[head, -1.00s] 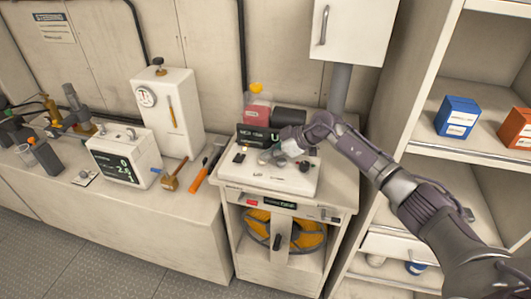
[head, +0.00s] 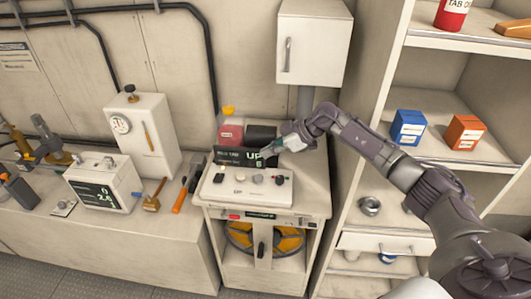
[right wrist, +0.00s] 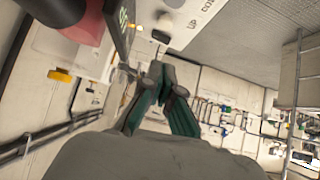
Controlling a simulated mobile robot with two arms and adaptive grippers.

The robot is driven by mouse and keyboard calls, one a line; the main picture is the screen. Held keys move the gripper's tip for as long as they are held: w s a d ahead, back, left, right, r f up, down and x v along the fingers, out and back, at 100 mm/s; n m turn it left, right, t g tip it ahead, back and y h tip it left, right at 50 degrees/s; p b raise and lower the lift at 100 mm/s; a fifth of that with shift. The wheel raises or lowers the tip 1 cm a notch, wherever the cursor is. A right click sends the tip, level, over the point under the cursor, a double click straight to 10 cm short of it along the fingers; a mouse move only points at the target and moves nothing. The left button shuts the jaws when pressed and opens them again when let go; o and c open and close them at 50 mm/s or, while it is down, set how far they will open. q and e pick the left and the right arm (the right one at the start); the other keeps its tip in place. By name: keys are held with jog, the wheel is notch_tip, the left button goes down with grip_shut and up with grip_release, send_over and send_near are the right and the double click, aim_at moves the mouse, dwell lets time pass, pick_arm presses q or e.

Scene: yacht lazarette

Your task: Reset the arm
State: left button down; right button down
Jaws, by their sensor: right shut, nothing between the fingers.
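My right arm comes in from the right in the head view and reaches over the white control box (head: 222,190) on the small cabinet. My right gripper (head: 268,153) is in front of the box's dark display panel (head: 232,157), above the row of knobs. In the right wrist view its green-and-grey fingers (right wrist: 160,72) are together and hold nothing. The control box also shows at the top of the right wrist view (right wrist: 190,22). My left gripper is in neither view.
A red jug (head: 230,134) and a dark cylinder (head: 261,137) stand behind the panel. A white wall cabinet (head: 315,48) hangs above. Shelves at right hold a blue box (head: 407,128) and an orange box (head: 464,132).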

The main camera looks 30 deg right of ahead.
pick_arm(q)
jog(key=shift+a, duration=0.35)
